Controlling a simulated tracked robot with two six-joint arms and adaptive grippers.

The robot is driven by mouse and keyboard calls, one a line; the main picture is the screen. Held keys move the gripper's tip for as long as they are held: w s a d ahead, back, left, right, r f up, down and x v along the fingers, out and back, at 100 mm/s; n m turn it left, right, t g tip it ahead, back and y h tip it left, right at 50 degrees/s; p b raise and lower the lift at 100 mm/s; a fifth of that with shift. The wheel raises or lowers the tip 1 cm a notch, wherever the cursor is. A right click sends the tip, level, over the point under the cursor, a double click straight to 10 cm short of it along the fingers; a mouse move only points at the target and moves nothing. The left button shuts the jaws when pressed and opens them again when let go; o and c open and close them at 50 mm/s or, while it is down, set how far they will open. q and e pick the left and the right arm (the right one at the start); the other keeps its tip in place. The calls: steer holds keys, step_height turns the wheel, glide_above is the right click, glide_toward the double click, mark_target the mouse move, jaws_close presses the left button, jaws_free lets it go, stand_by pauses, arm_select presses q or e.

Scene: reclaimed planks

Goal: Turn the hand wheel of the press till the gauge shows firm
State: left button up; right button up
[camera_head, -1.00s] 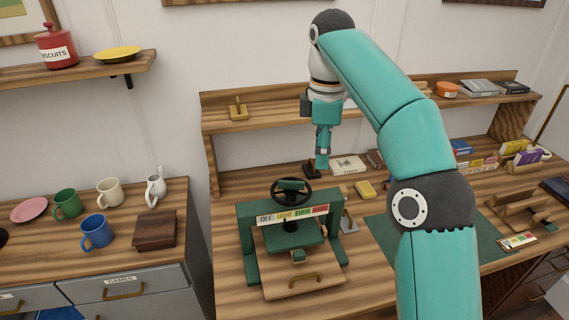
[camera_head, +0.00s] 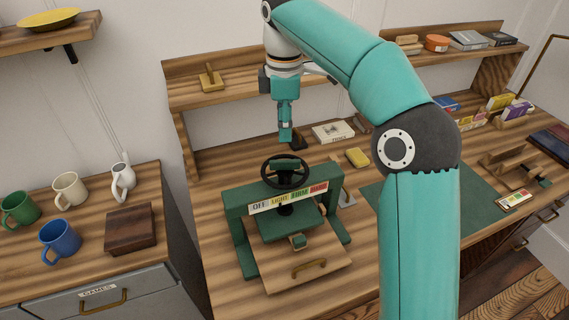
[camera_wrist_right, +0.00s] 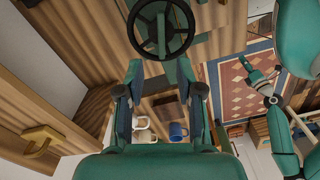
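The green press (camera_head: 240,230) stands on the workbench, its dark hand wheel (camera_head: 286,172) on top. Its gauge strip (camera_head: 290,199) reads OFF, LIGHT, FIRM and HARD; I cannot make out a pointer. My right gripper (camera_head: 286,137) points down above and apparently behind the wheel, apart from it. In the right wrist view its fingers (camera_wrist_right: 160,75) are spread with nothing between them, and the wheel (camera_wrist_right: 160,28) lies beyond the tips. My left gripper (camera_wrist_right: 252,70) shows small at the right of that view, away from the press; its opening is unclear.
A wooden board with a handle (camera_head: 310,268) lies at the press's front. A yellow block (camera_head: 357,157) and a white box (camera_head: 333,132) lie to the right of the wheel. A shelf (camera_head: 240,93) runs behind. Mugs (camera_head: 60,240) stand on the left cabinet.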

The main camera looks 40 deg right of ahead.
mark_target(286, 160)
step_height(286, 160, down, 10)
steer(key=shift+s+r+b, duration=0.15)
steer(key=shift+r+b, duration=0.05)
steer(key=shift+b, duration=0.6)
jaws_close()
steer(key=shift+d, duration=0.15)
